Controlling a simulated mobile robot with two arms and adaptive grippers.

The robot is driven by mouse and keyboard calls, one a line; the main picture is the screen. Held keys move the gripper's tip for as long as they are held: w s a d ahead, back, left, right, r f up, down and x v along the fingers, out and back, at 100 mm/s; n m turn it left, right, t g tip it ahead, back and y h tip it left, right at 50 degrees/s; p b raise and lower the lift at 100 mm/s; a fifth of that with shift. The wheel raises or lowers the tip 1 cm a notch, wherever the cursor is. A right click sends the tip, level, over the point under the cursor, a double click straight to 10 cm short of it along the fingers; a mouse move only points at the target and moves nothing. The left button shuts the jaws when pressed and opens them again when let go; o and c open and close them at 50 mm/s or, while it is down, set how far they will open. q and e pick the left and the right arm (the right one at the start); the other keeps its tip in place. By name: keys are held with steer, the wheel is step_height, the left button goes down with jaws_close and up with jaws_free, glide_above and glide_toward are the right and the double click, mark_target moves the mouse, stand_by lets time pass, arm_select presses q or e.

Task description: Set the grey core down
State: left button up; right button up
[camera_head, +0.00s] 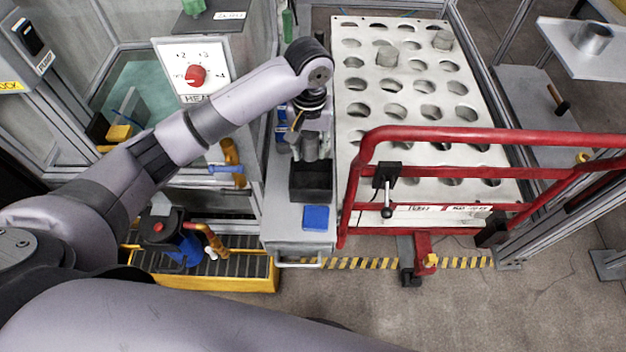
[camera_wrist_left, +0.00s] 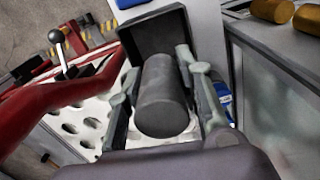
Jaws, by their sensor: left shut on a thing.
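The grey core (camera_head: 311,150) is a dark grey cylinder held by my left gripper (camera_head: 309,135) over the cabinet top, at the back edge of a black open bin (camera_head: 311,191). In the left wrist view the core (camera_wrist_left: 163,100) lies between the two fingers of my left gripper (camera_wrist_left: 158,70), which is shut on it. The black bin (camera_wrist_left: 155,35) is just beyond the core there. I cannot tell whether the core touches the bin. My right gripper is not in view.
A white board with several round holes (camera_head: 425,98) lies to the right, with two grey cylinders (camera_head: 387,56) (camera_head: 443,40) at its far end. A red guard rail (camera_head: 480,135) stands before it. A blue box (camera_head: 316,217) sits in front of the bin.

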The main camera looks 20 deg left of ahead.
arm_select(q)
glide_above(311, 187)
step_height(311, 187, down, 8)
steer(key=shift+f+b, duration=0.1)
steer(key=shift+b, duration=0.2)
steer(key=shift+f, duration=0.7)
step_height(311, 187, down, 4)
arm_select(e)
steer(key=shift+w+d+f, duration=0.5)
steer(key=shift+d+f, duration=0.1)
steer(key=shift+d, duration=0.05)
arm_select(q)
steer(key=shift+s, duration=0.1)
steer(key=o, duration=0.6)
steer(key=shift+f, duration=0.15)
steer(key=shift+o, duration=0.9)
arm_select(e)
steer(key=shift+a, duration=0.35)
arm_select(q)
step_height(311, 187, up, 12)
steer(key=shift+r+p, duration=0.15)
steer(key=shift+p, duration=0.15)
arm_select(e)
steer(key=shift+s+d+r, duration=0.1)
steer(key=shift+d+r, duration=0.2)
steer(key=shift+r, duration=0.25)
